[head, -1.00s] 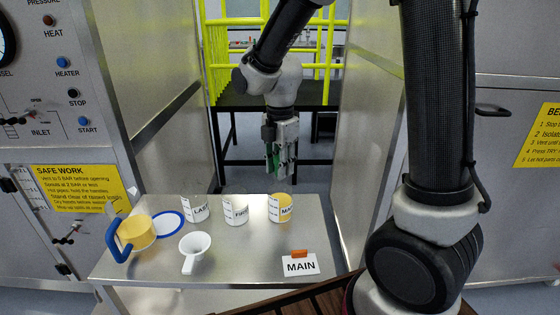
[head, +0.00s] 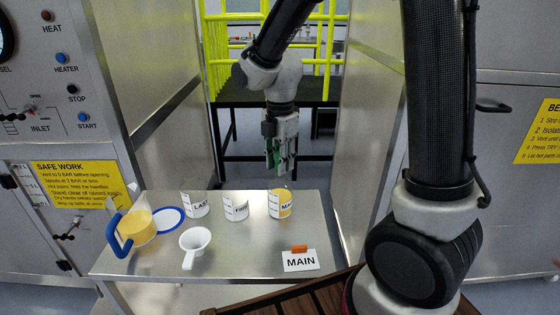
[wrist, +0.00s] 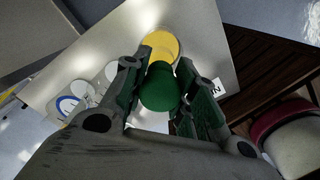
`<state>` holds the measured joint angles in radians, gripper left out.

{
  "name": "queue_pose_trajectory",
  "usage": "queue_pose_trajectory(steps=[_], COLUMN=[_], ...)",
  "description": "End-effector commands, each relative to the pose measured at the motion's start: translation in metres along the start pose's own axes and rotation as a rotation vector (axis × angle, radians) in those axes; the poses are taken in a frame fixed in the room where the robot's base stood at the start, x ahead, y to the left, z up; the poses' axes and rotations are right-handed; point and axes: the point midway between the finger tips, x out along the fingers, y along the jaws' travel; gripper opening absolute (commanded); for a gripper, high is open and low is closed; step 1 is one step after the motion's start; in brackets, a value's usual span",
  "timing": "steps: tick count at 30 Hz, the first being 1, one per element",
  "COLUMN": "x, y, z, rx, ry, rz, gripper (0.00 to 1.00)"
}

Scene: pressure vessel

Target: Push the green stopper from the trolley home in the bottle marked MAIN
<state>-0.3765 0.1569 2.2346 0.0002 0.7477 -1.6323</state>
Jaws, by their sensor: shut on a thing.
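The green stopper (wrist: 160,88) is held between the two fingers of my gripper (wrist: 158,100) in the wrist view. In the head view my gripper (head: 281,165) hangs pointing down above the back right of the trolley. The bottle marked MAIN (head: 280,206), with yellow contents and a white label, stands upright below it. In the wrist view its yellow top (wrist: 163,42) shows just beyond the stopper, partly covered by it. The stopper looks apart from the bottle, with a gap in the head view.
Bottles labelled LAST (head: 196,206) and FIRST (head: 236,208) stand to the left on the steel trolley (head: 235,270). Steel cabinet walls flank both sides.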

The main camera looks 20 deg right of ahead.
Motion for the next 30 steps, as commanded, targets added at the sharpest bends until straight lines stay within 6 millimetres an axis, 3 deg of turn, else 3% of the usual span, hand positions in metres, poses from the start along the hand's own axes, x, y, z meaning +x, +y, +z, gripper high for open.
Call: queue_pose_trajectory(steps=[29, 30], x=[0.016, 0.016], y=[0.0, 0.0], z=[0.0, 0.0], rx=[0.0, 0.0], ry=[0.0, 0.0], rz=[-0.002, -0.001], gripper=[0.07, 0.31])
